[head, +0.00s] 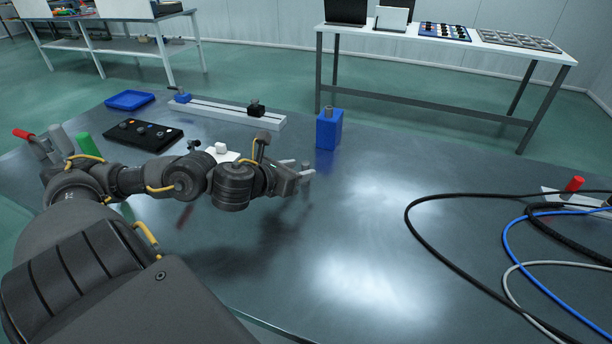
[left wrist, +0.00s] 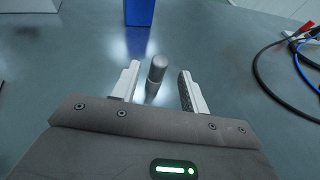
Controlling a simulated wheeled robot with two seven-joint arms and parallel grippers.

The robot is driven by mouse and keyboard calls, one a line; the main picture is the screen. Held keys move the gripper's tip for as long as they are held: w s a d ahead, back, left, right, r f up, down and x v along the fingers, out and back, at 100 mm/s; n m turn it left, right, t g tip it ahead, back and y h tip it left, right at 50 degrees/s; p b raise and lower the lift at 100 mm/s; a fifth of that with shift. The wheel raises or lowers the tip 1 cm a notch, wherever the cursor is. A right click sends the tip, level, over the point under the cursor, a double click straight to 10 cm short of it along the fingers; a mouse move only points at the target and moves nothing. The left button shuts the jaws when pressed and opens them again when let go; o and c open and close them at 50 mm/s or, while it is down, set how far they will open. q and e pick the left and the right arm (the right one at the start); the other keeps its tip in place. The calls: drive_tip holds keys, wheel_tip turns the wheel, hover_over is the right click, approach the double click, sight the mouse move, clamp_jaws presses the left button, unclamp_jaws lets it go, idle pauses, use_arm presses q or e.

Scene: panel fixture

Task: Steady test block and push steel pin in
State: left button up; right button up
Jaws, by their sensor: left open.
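The blue test block (head: 328,132) stands upright on the dark table, with a short metallic pin (head: 329,111) showing at its top. My left gripper (head: 303,170) is open, in front of the block and a little to its left, apart from it. In the left wrist view the lower part of the block (left wrist: 140,12) shows beyond the open fingers (left wrist: 158,84). A grey round-ended cylinder (left wrist: 155,76) shows between those fingers; I cannot tell whether it is held or loose. My right gripper is in neither view.
A pale rail fixture (head: 222,112) with a black clamp (head: 256,108) lies behind my arm. A blue tray (head: 130,100) and a black panel (head: 143,134) are at the left. Black, blue and grey cables (head: 408,215) loop over the right side. The table's middle is clear.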

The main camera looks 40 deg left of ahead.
use_arm(q)
drive_tip(key=shift+w+a, duration=0.15)
drive_tip(key=shift+x, duration=2.7)
drive_tip(key=shift+c, duration=0.3)
clamp_jaws()
